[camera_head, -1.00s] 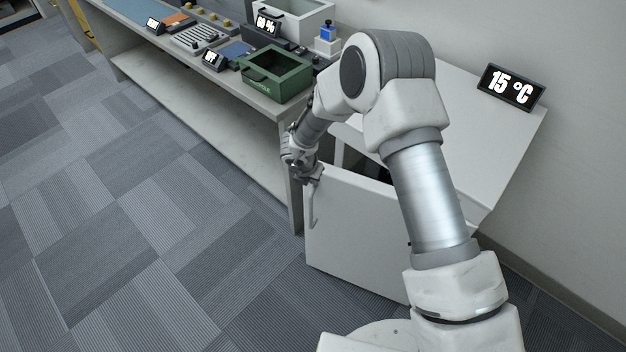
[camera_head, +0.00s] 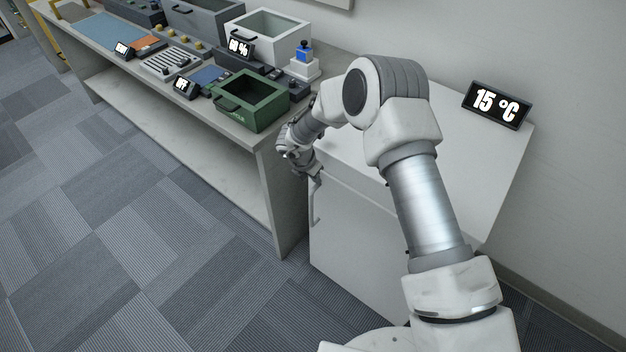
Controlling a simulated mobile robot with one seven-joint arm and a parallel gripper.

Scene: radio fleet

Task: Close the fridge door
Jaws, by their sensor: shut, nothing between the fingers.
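The door handle (camera_head: 315,208) is a thin vertical bar at the door's left side. My gripper (camera_head: 314,172) is shut and empty at the handle's upper end, by the door's upper left corner. I cannot tell whether it touches.
A display reading 15 °C (camera_head: 497,104) stands on the fridge. A long grey bench (camera_head: 265,150) stands close to the fridge's left, carrying a green open bin (camera_head: 250,101), a white bin (camera_head: 268,38) and small devices. The carpeted floor (camera_head: 130,230) at left is clear.

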